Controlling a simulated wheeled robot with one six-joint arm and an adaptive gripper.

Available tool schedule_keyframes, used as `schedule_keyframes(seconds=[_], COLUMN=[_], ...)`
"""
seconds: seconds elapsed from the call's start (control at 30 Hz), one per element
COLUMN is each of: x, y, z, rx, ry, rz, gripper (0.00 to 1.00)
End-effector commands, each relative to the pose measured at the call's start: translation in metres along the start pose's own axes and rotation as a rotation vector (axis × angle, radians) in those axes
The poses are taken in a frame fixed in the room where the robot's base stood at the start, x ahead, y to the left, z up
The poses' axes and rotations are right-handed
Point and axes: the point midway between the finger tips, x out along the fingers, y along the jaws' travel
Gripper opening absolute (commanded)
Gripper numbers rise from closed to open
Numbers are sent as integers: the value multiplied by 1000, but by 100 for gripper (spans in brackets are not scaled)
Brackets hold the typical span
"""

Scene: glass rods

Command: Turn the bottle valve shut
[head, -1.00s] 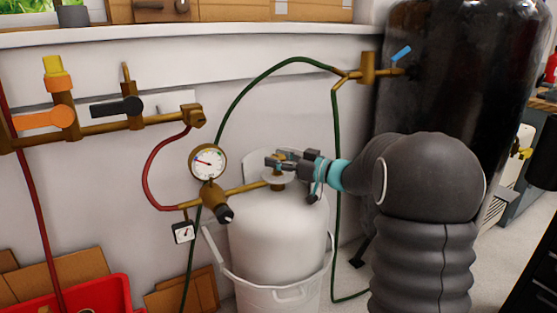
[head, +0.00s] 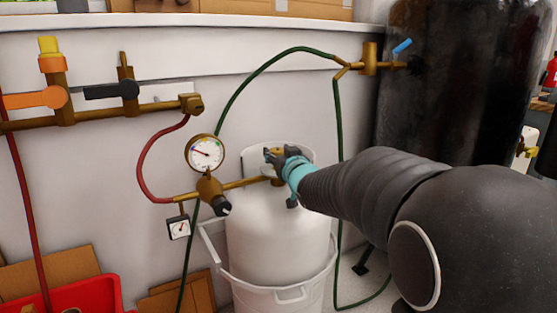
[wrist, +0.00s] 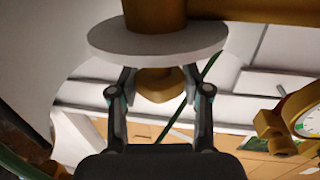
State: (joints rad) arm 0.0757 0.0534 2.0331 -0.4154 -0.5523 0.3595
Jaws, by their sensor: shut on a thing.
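The white gas bottle (head: 278,238) stands upright below my arm. At its top is the brass bottle valve; its knob (wrist: 158,84) shows in the wrist view with a pale round disc (wrist: 158,42) beside it. My gripper (head: 272,158) is at the top of the bottle, reaching in from the right. In the wrist view my two fingers (wrist: 158,92) stand on either side of the knob, shut on it. In the head view the gripper and its teal part hide most of the valve.
A brass pipe runs left from the valve to a regulator (head: 211,192) and round gauge (head: 205,153). A green hose (head: 337,185) passes behind the bottle. A dark tank (head: 445,80) stands at right rear. A white holder (head: 290,296) surrounds the bottle's base.

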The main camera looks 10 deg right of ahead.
Motion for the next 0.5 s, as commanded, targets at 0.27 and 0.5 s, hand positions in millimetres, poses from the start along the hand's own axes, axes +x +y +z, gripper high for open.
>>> schedule_keyframes(seconds=[0.27,0.5], x=[0,1], y=[-2,-3], z=[0,-2], rx=[1,2], ry=[1,2], rz=[117,221], gripper=[13,13])
